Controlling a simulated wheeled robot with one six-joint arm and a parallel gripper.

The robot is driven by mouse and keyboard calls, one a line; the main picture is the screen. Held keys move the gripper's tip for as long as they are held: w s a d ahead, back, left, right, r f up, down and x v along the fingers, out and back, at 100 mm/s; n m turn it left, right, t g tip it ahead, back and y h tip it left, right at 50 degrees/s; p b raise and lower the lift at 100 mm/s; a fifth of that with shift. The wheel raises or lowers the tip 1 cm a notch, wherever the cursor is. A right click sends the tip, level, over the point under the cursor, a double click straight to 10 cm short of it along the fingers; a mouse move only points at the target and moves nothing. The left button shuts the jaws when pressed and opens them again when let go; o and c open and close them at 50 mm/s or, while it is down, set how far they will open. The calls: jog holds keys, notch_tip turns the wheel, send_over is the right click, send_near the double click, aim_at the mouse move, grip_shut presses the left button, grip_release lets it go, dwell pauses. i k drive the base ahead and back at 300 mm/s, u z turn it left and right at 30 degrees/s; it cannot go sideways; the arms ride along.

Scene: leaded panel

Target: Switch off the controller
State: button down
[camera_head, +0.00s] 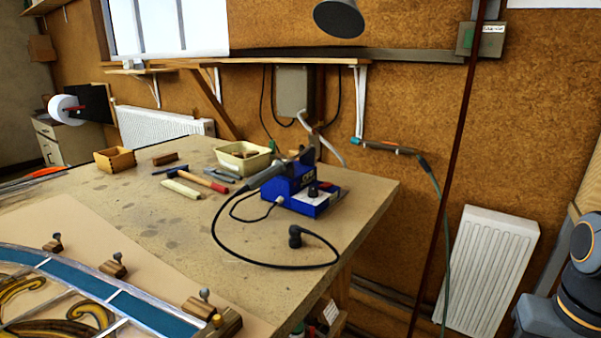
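The controller appears to be the blue box (303,190) on the right part of the workbench, with a dark knob and a pale panel on its sloped front. Its switch is too small to make out. A soldering iron (265,176) with a dark grip rests at its left side. A black cable (222,243) loops over the bench to a black plug-like end (295,238) in front of the box. My gripper is out of view; only part of my arm shows at the right edge, well apart from the controller.
The workbench (350,215) also holds a cream tub (243,158), a wooden box (114,160) and hand tools. A leaded panel (100,296) lies front left. A white radiator (487,265) is behind.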

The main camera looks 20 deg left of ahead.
aim_at(326, 185)
jog(key=u, duration=0.6)
jog(key=i, duration=0.55)
jog(key=u, duration=0.6)
